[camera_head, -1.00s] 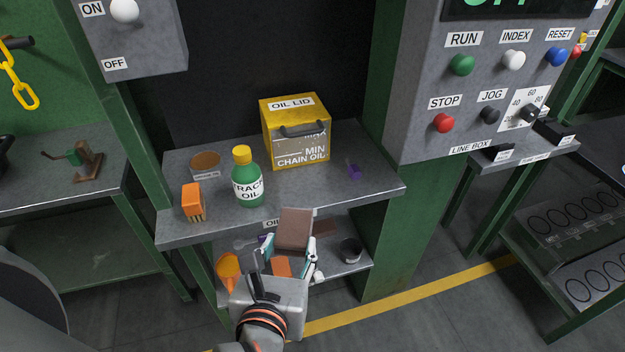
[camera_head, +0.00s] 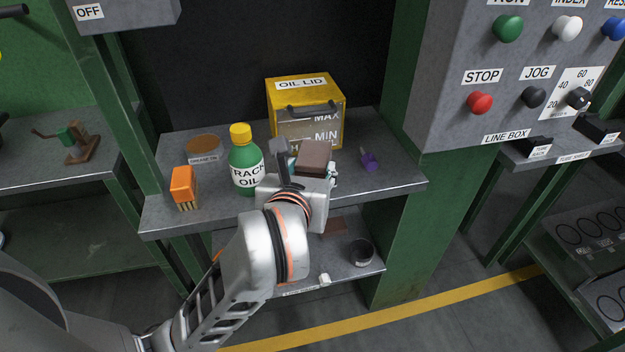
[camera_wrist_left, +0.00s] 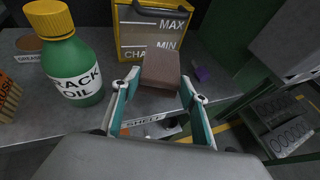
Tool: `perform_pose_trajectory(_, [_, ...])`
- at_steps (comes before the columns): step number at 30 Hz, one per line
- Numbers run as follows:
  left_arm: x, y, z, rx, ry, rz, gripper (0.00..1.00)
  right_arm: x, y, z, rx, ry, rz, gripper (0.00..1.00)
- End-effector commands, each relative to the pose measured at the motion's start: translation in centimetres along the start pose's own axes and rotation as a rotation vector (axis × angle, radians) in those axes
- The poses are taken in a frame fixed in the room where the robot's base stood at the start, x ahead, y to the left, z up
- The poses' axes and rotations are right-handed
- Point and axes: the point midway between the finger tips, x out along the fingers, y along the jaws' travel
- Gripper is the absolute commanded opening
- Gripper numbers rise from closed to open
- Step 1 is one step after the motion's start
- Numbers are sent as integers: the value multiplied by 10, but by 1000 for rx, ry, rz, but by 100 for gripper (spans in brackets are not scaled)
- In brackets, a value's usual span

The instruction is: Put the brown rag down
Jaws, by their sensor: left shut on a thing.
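The brown rag (camera_head: 314,156) looks like a folded brown block. It also shows in the left wrist view (camera_wrist_left: 160,68), between the fingertips. My left gripper (camera_head: 308,172) is shut on it, with a finger on each side (camera_wrist_left: 158,84). The rag is at the upper shelf (camera_head: 388,190), just in front of the yellow oil box (camera_head: 308,125). I cannot tell whether its underside touches the shelf. My wrist hides part of the shelf's front edge. My right gripper is not in view.
A green oil bottle (camera_head: 243,160) stands close left of my gripper. An orange brush (camera_head: 184,187) and a grease tin (camera_head: 203,148) are farther left. A small purple item (camera_head: 369,161) lies to the right. Bare shelf shows at the right front. A dark cup (camera_head: 361,251) is on the lower shelf.

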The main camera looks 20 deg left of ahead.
Motion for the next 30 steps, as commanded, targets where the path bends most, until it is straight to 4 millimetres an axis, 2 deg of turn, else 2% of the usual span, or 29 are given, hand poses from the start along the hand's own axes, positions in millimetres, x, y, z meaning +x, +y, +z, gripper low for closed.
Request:
perform_pose_trajectory(5, [14, 1, 6, 0, -1, 2, 12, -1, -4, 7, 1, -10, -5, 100])
perform_pose_trajectory(8, [22, 1, -16, 5, 9, 2, 12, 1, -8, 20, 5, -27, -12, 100])
perform_pose_trajectory(12, [27, 1, -29, 2, 6, 2, 12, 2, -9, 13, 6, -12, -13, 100])
perform_pose_trajectory(18, [26, 0, -27, 0, 0, 0, 12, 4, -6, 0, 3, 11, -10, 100])
perform_pose_trajectory(26, [28, 1, -32, 0, 2, 1, 12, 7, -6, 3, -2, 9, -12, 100])
perform_pose_trajectory(27, [28, 1, -31, 0, 1, 1, 54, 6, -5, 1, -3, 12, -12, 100])
perform_pose_trajectory(28, [28, 1, -31, 0, 0, 1, 60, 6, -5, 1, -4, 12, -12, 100])
perform_pose_trajectory(30, [27, 1, -30, 0, 0, 1, 60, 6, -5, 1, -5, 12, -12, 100])
